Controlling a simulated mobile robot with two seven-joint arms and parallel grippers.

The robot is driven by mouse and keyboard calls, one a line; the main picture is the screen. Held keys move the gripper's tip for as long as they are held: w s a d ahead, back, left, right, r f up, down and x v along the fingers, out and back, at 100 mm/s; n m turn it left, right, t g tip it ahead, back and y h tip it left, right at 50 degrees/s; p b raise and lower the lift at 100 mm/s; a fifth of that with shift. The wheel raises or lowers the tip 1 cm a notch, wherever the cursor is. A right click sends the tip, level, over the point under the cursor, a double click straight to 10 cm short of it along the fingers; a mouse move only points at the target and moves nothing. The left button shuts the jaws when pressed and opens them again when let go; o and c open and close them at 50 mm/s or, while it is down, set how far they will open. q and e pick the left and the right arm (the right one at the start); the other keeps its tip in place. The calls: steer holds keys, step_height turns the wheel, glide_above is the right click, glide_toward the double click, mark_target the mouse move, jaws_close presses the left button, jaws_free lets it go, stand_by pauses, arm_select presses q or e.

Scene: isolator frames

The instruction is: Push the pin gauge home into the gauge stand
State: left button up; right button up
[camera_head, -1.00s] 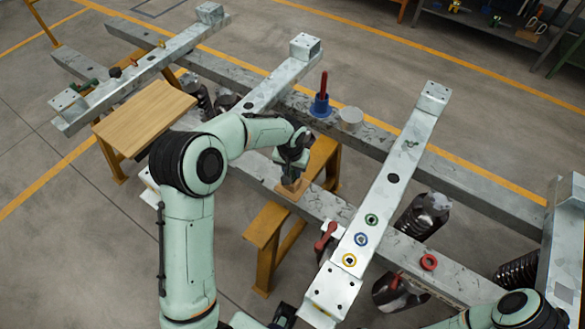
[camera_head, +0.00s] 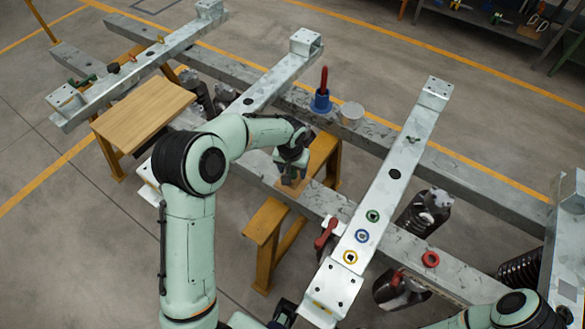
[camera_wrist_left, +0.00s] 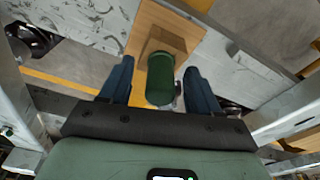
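A green cylinder (camera_wrist_left: 160,78), which I take for the pin gauge's handle, stands over a wooden block in the left wrist view. My left gripper (camera_wrist_left: 160,88) is open, one blue-grey finger on each side of the cylinder, with gaps between. In the head view this gripper (camera_head: 294,180) points down at the wooden block (camera_head: 297,191) on the near rail and hides the cylinder. The block, perhaps the gauge stand, also shows in the left wrist view (camera_wrist_left: 150,22). How deep the cylinder sits is hidden. My right gripper is not in view.
A blue holder (camera_head: 320,104) with a red handle and a pale round piece (camera_head: 352,112) stand on the far rail. A crossbeam (camera_head: 394,165) with coloured rings lies to the right. A wooden board (camera_head: 143,108) is at left; a red ring (camera_head: 430,259) lies on the near rail.

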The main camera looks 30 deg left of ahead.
arm_select(q)
step_height(320, 180, up, 13)
steer(key=s, duration=0.1)
steer(key=shift+s+d+r+p, duration=0.15)
steer(key=shift+s+r+p, duration=0.1)
steer(key=shift+p, duration=0.2)
steer(key=shift+f, duration=0.1)
stand_by(0.5)
